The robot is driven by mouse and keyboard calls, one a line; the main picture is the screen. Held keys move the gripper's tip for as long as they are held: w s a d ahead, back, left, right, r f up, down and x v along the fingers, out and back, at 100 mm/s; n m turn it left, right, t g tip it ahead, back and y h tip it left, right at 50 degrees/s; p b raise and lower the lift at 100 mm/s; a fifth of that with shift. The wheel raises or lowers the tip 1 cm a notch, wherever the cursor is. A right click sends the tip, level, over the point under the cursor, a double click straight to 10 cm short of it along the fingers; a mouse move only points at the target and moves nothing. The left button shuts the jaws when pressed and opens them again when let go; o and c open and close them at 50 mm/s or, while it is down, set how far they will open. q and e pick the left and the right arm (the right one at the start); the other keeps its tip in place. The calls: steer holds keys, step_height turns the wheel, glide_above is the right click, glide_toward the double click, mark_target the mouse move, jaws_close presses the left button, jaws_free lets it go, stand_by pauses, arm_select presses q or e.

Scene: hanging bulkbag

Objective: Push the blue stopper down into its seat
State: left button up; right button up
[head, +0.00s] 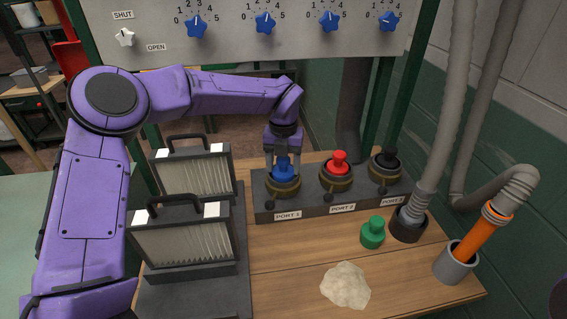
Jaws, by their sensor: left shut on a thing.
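The blue stopper (283,171) is at the brass ring seat (284,187) of Port 1, at the left end of the dark port block (312,202). It looks upright; how deep it sits I cannot tell. My left gripper (283,162) comes down from above and is shut on the blue stopper, with a finger on each side of its knob. My right gripper does not show; only a dark purple edge is at the far right.
Port 2 holds a red stopper (339,163) and Port 3 a black one (387,160). A green stopper (373,232) and a pale lump (345,286) lie on the wooden bench (290,262). Two pleated filters (185,247) stand left. Hoses (447,110) hang at right.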

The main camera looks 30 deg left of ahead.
arm_select(q)
steer(key=o, duration=1.1)
steer(key=shift+o, duration=0.2)
step_height(320, 180, up, 10)
steer(key=shift+r+b, duration=0.25)
steer(key=shift+b, duration=0.1)
